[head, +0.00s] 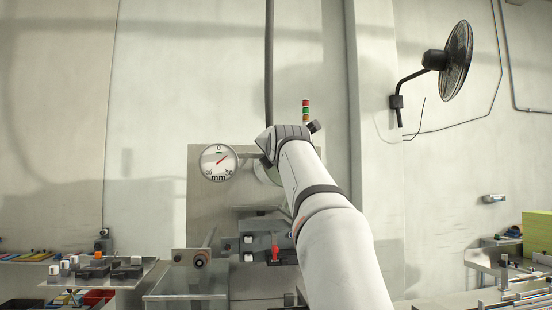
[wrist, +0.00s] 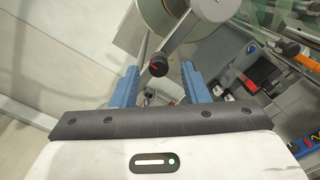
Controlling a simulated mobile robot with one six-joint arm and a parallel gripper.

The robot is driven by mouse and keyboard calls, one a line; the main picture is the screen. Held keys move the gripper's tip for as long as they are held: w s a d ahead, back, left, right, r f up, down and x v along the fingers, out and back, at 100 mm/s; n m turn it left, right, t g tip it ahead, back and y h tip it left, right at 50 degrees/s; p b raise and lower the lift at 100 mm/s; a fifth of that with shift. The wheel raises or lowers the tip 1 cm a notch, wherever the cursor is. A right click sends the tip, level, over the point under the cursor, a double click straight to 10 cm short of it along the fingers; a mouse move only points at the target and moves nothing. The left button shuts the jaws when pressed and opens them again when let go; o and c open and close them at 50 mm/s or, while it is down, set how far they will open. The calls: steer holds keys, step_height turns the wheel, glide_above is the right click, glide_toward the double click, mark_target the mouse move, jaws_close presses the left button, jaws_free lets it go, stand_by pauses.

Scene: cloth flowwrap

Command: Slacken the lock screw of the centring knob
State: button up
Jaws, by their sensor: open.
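In the wrist view, my gripper (wrist: 159,69) is open, with one blue finger on each side and nothing held between them. A small dark knob with a red mark (wrist: 158,67) shows between the fingers, at the end of a grey bar (wrist: 185,30). I cannot tell how far beyond the fingertips it lies, or whether it is the centring knob or its lock screw. In the head view, my arm hides the gripper. A round mm dial (head: 218,162) on the grey panel has a red needle pointing right of 0.
A pale roll (wrist: 153,14) is at the top of the wrist view. A bench with small blocks (head: 97,268) is at left; a wall fan (head: 456,60) is at upper right.

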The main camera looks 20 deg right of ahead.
steer(key=b+v, duration=0.2)
steer(key=v, duration=0.5)
stand_by(0.4)
steer(key=s+a+f+m+g+y, duration=0.1)
steer(key=s+a+f+m+g, duration=0.2)
steer(key=f, duration=0.7)
steer(key=a+f+m+g+y, duration=0.1)
steer(key=a+f+m+g, duration=0.2)
steer(key=f, duration=0.6)
steer(key=s+a+f+m+g+y, duration=0.1)
steer(key=s+a+f+m+y, duration=0.3)
steer(key=f, duration=0.6)
steer(key=s+a+f+m+g, duration=0.1)
steer(key=s+f+m, duration=0.3)
steer(key=f, duration=0.5)
steer(key=s+a+f+m+g, duration=0.2)
steer(key=s+f+m+g, duration=0.2)
steer(key=s+f, duration=0.5)
steer(key=s+a+f+m+g+h, duration=0.1)
steer(key=s+f+m, duration=0.4)
steer(key=f, duration=0.5)
steer(key=shift+s+a+f+g, duration=0.3)
steer(key=shift+s+a+g, duration=0.25)
steer(key=shift+s+g, duration=0.25)
steer(key=shift+c, duration=0.5)
